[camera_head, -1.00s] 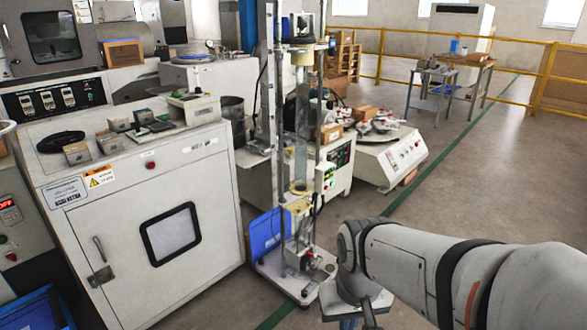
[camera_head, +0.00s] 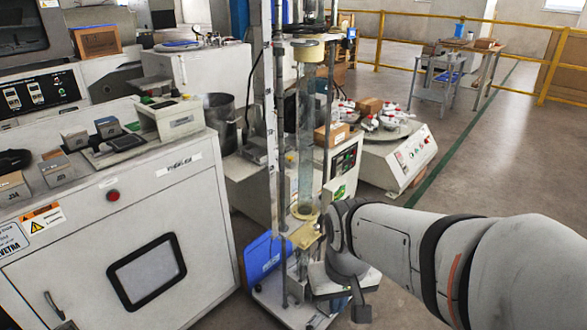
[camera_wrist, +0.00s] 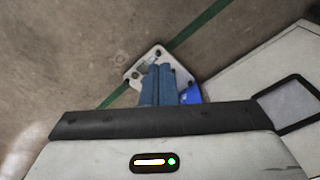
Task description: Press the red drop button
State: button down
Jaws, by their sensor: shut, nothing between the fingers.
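The drop tester stands in the middle of the head view: metal posts around a clear tube (camera_head: 306,140), on a pale base plate (camera_head: 272,300). My gripper (camera_head: 360,308) is low, in front and to the right of the base. In the wrist view its two blue fingers (camera_wrist: 158,84) lie together, shut and empty, with the base plate (camera_wrist: 135,75) beyond their tips.
A white cabinet (camera_head: 90,260) with a separate red button (camera_head: 113,195) stands at left. A blue panel (camera_head: 263,258) leans by the tester. A round-table machine (camera_head: 395,165) is behind my arm. Open floor (camera_head: 500,170) lies to the right.

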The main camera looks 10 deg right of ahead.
jog(key=w+d+f+n+t+h+p, duration=0.1)
jog(key=w+d+f+n+t, duration=0.2)
jog(key=w, duration=0.6)
jog(key=w+d+f+t+p, duration=0.25)
jog(key=w+d, duration=0.25)
jog(key=w, duration=0.5)
jog(key=w+d+f+n+t+h, duration=0.15)
jog(key=w+d+t, duration=0.25)
jog(key=w, duration=0.5)
jog(key=w+d+f+n+t+p, duration=0.2)
jog(key=d+f+n+t+p, duration=0.1)
jog(key=d+f+t, duration=0.3)
jog(key=d+n+t, duration=0.1)
jog(key=d+t, duration=0.1)
jog(key=d, duration=0.1)
jog(key=shift+f, duration=0.25)
jog(key=shift+a, duration=0.1)
jog(key=w+a, duration=0.5)
jog(key=w, duration=0.1)
jog(key=shift+w+a, duration=0.2)
jog(key=shift+w, duration=0.2)
